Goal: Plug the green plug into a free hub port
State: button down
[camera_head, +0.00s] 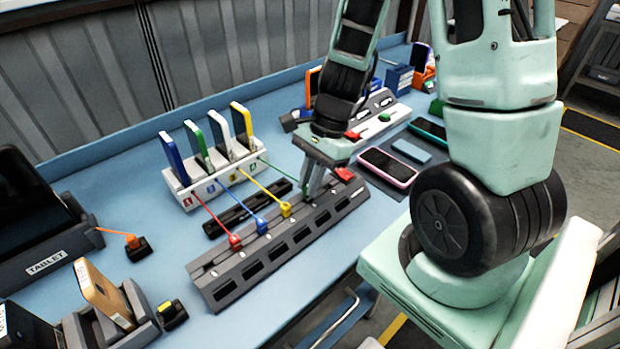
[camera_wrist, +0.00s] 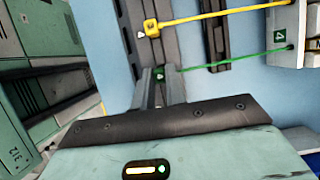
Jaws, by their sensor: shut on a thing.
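My gripper (camera_head: 312,192) is low over the right half of the grey hub (camera_head: 222,278), shut on the green plug. In the wrist view, the green plug (camera_wrist: 160,72) shows between the fingertips, its green cable running right to the white stand. The hub (camera_wrist: 150,57) lies directly beneath or beside it; whether the plug is in a port cannot be told. A red plug (camera_head: 235,242), a blue plug (camera_head: 261,226) and a yellow plug (camera_head: 285,209) sit along the hub. The yellow plug (camera_wrist: 151,28) also shows in the wrist view.
A white stand (camera_head: 188,196) holds several upright devices, with cables stretching to the hub. A dark bar (camera_head: 228,218) lies between stand and hub. A red block (camera_head: 344,174) is at the hub's right end. Phones (camera_head: 387,168) lie farther right. A tablet dock (camera_head: 45,262) stands left.

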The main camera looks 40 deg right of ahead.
jog(key=shift+f+b, duration=0.65)
jog(key=shift+f, duration=0.1)
dwell(0.6)
jog(key=c, duration=0.9)
grip_release()
jog(key=shift+c, duration=0.2)
jog(key=shift+r, duration=0.1)
notch_tip(320, 180, up, 7)
jog(key=p, duration=0.7)
